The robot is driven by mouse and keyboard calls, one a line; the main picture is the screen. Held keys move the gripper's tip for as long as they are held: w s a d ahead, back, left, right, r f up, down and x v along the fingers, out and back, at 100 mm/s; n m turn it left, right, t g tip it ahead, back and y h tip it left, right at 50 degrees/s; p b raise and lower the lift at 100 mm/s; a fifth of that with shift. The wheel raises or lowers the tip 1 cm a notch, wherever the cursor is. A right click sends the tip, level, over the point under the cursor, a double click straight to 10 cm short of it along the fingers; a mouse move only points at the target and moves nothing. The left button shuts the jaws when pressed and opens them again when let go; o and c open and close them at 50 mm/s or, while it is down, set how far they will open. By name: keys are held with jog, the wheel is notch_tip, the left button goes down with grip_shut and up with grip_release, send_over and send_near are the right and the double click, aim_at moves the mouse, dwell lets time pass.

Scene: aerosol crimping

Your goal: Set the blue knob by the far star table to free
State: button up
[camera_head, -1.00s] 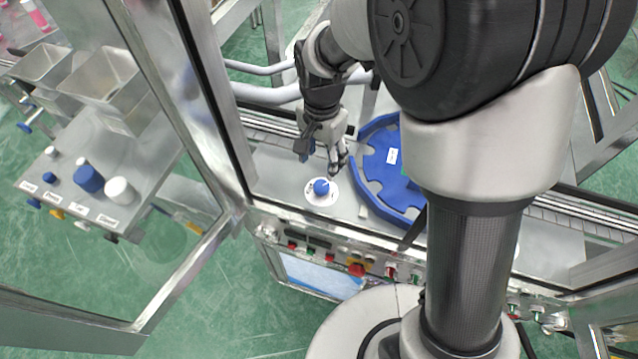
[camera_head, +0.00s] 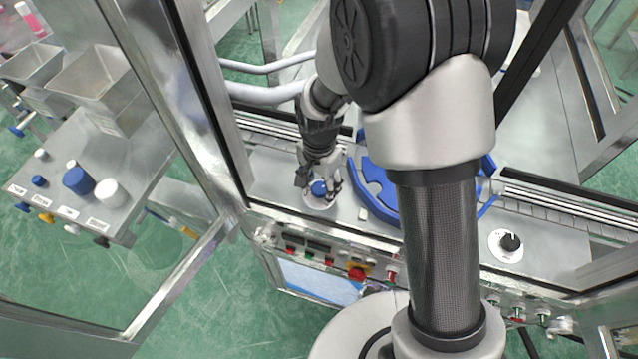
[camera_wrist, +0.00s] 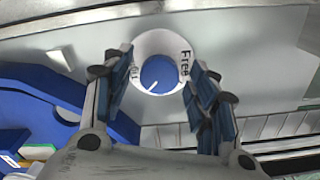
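The blue knob (camera_head: 319,187) sits on a round white dial plate on the metal deck, beside the blue star table (camera_head: 372,200). In the wrist view the knob (camera_wrist: 158,74) shows a white pointer line towards the lower left. The word "Free" is on the plate's right side; the label on the left is partly hidden by a finger. My gripper (camera_head: 318,182) is over the knob, and in the wrist view my gripper (camera_wrist: 157,82) is open, one finger on each side of the knob. Gaps show between the fingers and the knob.
A black knob on a white dial (camera_head: 509,243) is further right on the deck. A control panel with a red button (camera_head: 357,274) runs along the front. A glass door frame (camera_head: 205,120) stands close on the left. A conveyor rail runs behind.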

jog(key=c, duration=1)
jog(key=shift+o, duration=0.2)
jog(key=n, duration=0.4)
jog(key=shift+n, duration=0.3)
jog(key=n, duration=0.4)
jog(key=shift+d+n+p, duration=0.1)
jog(key=shift+n+p, duration=0.2)
jog(key=shift+p, duration=0.1)
jog(key=n, duration=0.4)
jog(key=shift+n, duration=2.4)
